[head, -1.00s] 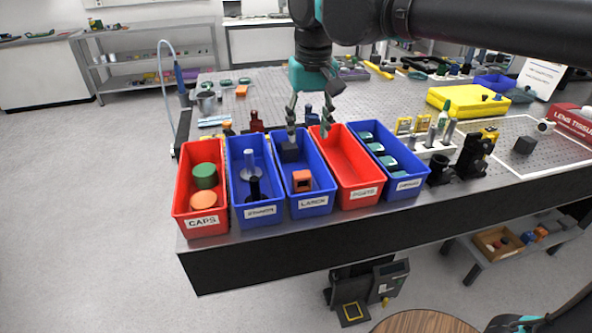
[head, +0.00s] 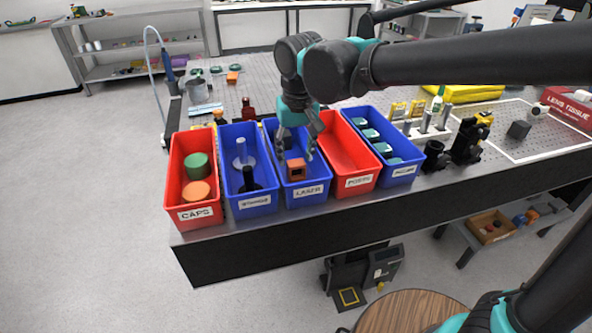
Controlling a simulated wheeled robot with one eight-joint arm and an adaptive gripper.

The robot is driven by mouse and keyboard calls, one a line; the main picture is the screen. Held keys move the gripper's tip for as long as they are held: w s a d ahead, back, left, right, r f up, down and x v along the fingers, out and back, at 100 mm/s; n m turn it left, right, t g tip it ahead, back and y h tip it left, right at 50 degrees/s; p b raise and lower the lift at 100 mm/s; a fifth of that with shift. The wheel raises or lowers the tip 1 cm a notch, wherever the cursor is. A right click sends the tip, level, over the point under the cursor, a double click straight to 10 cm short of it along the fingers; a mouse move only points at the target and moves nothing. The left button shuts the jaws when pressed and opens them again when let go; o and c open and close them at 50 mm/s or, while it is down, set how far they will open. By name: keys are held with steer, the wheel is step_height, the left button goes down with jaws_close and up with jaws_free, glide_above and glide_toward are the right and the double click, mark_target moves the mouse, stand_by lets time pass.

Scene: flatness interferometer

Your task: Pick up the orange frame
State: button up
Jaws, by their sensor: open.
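The orange frame (head: 296,168) is a small orange block with a dark square opening. It sits in the blue bin (head: 306,196) labelled LASER, toward the bin's front. A dark grey block lies behind it in the same bin, partly hidden by my gripper. My gripper (head: 296,157) is open and points down over this bin, its fingers on either side of the frame as seen from the head. I cannot tell whether the fingers touch the frame or are still above it.
A red bin (head: 357,184) stands close on the right, and a blue bin (head: 253,205) holding posts on the left. Farther left is the red CAPS bin (head: 198,216). A blue bin (head: 405,173) with teal-topped items is at the right. Black mounts (head: 468,141) stand beyond it.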

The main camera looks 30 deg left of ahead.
mark_target(296, 163)
steer(key=shift+w+a+f, duration=0.1)
steer(key=shift+w+f, duration=0.1)
steer(key=shift+f, duration=1.1)
steer(key=shift+w+a+f, duration=0.1)
steer(key=shift+w+f, duration=0.1)
steer(key=shift+f, duration=1.1)
steer(key=c, duration=1)
steer(key=shift+r, duration=0.1)
